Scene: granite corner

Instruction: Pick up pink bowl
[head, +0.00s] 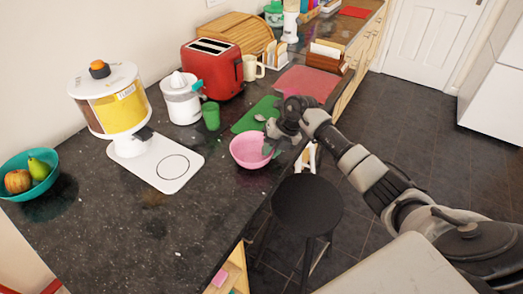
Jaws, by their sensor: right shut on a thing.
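A pink bowl (249,151) is on or just above the dark granite counter, near its right edge. My right gripper (270,143) reaches in from the right and is shut on the bowl's right rim. The bowl looks upright. Whether its base touches the counter cannot be told. My left gripper is not in view.
A green cutting board (256,115) with a spoon lies behind the bowl. A green cup (211,116), white juicer (181,98), red toaster (212,68) and dispenser (112,95) stand nearby. A teal fruit bowl (46,184) is far left. A black stool (307,204) stands below the counter edge.

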